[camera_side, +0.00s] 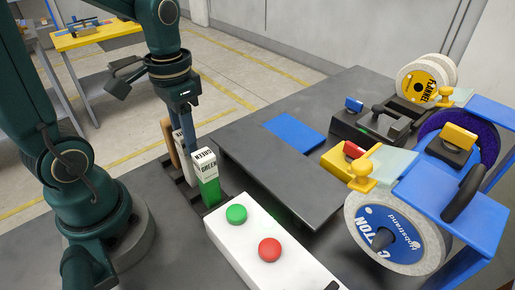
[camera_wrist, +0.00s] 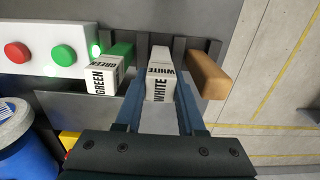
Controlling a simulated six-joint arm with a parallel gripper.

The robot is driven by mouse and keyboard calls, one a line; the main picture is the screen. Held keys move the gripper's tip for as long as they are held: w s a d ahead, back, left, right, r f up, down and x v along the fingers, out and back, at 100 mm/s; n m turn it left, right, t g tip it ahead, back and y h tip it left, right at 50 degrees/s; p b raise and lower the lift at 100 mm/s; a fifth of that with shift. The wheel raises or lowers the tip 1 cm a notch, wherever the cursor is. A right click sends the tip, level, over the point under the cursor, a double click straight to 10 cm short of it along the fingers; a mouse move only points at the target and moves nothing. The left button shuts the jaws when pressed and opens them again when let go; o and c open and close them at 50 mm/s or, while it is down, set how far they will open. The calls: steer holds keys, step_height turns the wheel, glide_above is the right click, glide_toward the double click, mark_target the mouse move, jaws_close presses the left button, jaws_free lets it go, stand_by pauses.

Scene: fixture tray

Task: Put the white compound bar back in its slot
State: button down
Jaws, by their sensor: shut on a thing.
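The white compound bar (camera_wrist: 159,82), labelled WHITE, is between the fingers of my gripper (camera_wrist: 160,98) in the wrist view. My gripper is shut on it. The bar's far end lies in line with the slotted rack (camera_wrist: 184,47), between the green bar and the brown bar. In the side view my gripper (camera_side: 190,125) points down at the rack, and the white bar (camera_side: 179,143) is mostly hidden behind the gripper and green bar. I cannot tell how deep the bar sits in its slot.
The green bar (camera_wrist: 104,76) and brown bar (camera_wrist: 208,74) stand close on either side. A white box with a green button (camera_side: 236,214) and red button (camera_side: 269,250) is near the rack. Buffing wheels (camera_side: 385,235) and machine guards stand at right. A blue mat (camera_side: 294,132) lies flat.

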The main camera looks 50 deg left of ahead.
steer(key=shift+f, duration=0.35)
steer(key=shift+c, duration=2.2)
jaws_free()
